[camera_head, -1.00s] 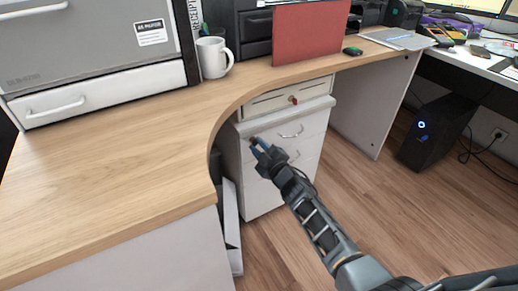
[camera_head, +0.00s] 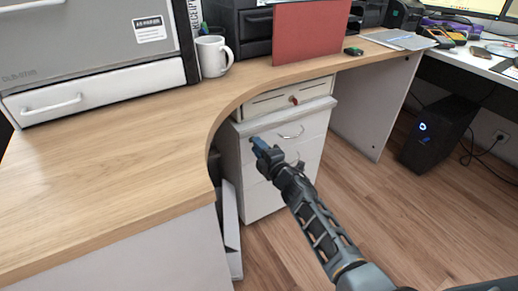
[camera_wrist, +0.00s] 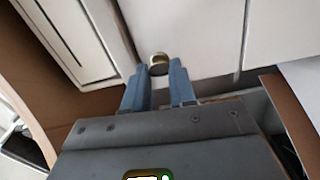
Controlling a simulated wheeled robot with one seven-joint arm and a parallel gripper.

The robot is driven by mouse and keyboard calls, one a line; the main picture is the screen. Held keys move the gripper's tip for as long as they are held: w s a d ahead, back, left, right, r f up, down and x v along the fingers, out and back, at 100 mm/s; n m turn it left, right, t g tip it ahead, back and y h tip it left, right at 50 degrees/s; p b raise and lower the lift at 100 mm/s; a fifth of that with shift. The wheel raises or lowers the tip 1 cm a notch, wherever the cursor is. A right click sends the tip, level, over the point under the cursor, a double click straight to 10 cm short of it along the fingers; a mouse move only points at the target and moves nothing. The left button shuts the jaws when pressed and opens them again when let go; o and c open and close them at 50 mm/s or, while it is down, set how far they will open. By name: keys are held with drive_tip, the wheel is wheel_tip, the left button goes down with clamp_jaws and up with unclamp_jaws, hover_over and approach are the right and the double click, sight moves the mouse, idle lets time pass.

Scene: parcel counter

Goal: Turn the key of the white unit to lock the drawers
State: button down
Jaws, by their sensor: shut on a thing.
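The white unit (camera_head: 266,200) stands under the curved counter, its drawers looking shut, with curved handles on the front. My gripper (camera_head: 259,147) is at the upper left of its top drawer front. In the wrist view my blue fingers (camera_wrist: 157,72) are shut on a small round brass-coloured key head (camera_wrist: 159,61) against the white front. The key's shaft and the lock behind it are hidden, so I cannot tell its turn angle. In the head view the gripper covers the key.
A pale box with a slot and a red knob (camera_head: 294,100) sits above the unit, under the counter (camera_head: 110,160). The counter edge curves close to the left of my gripper. A white mug (camera_head: 213,57) and red folder (camera_head: 307,32) stand on top. Open floor lies to the right.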

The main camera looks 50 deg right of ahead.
idle(0.4)
drive_tip(key=c, duration=0.9)
unclamp_jaws()
drive_tip(key=shift+p+v, duration=0.9)
drive_tip(key=shift+v, duration=3)
